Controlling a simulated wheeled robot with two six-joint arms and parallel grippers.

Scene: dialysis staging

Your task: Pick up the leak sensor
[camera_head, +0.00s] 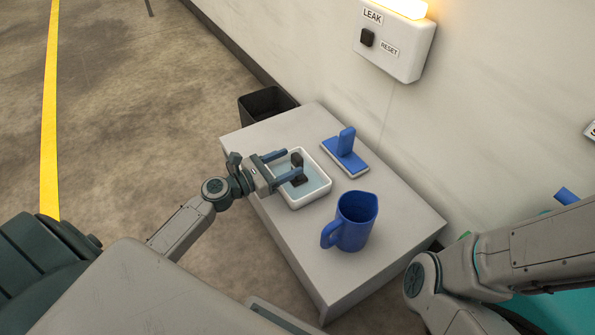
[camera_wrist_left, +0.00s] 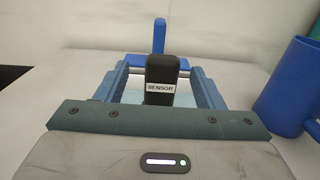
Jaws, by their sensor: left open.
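The leak sensor (camera_head: 297,168) is a small black upright piece in a white tray (camera_head: 311,202) with a pale blue inside, on the grey table. In the left wrist view the sensor (camera_wrist_left: 160,80) carries a white "SENSOR" label and stands between the two blue fingers. My left gripper (camera_head: 283,164) is open, its fingers reaching over the tray on either side of the sensor. A gap shows between sensor and fingers in the left wrist view. The sensor's foot is hidden in the left wrist view. My right arm shows at the lower right; its gripper is not in view.
A blue jug (camera_head: 351,222) stands right of the tray. A blue block with an upright handle (camera_head: 345,150) lies behind the tray. A black bin (camera_head: 266,103) is beyond the table (camera_head: 335,275). A "LEAK RESET" box (camera_head: 396,45) with a lit lamp hangs on the wall.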

